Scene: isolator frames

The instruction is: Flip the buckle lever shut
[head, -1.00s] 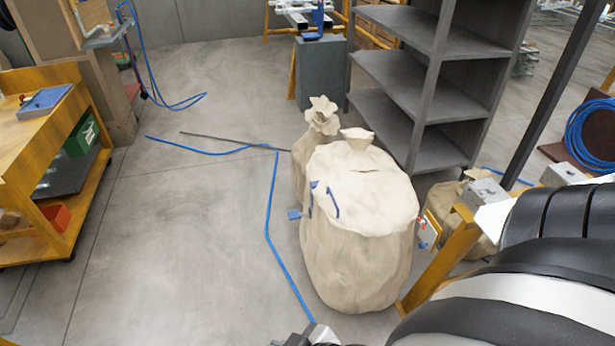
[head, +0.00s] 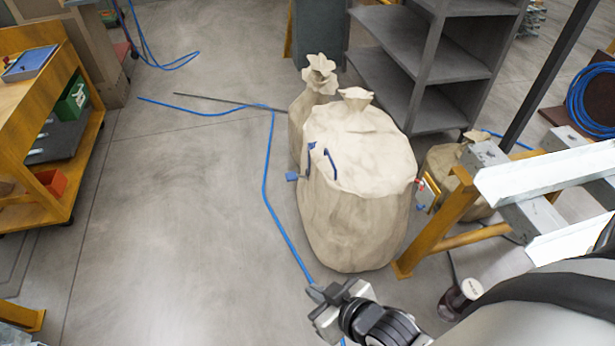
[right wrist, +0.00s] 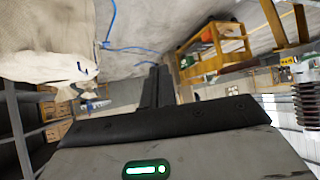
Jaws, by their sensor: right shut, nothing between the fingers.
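I cannot make out a buckle lever for certain in either view. A small box with red and white parts (head: 425,190) sits by a yellow post, too small to read as a buckle. My right gripper (head: 326,294) is at the bottom middle of the head view, shut and empty, over the floor in front of the large sack (head: 360,220). In the right wrist view its dark fingers (right wrist: 155,86) lie together with nothing between them. My left gripper is not in view.
Thin blue pieces (head: 330,163) show at the large sack's top. A grey shelf (head: 445,65) stands behind it. Galvanised beams (head: 545,170) on a yellow frame (head: 430,235) are at the right. A wooden cart (head: 85,140) stands left.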

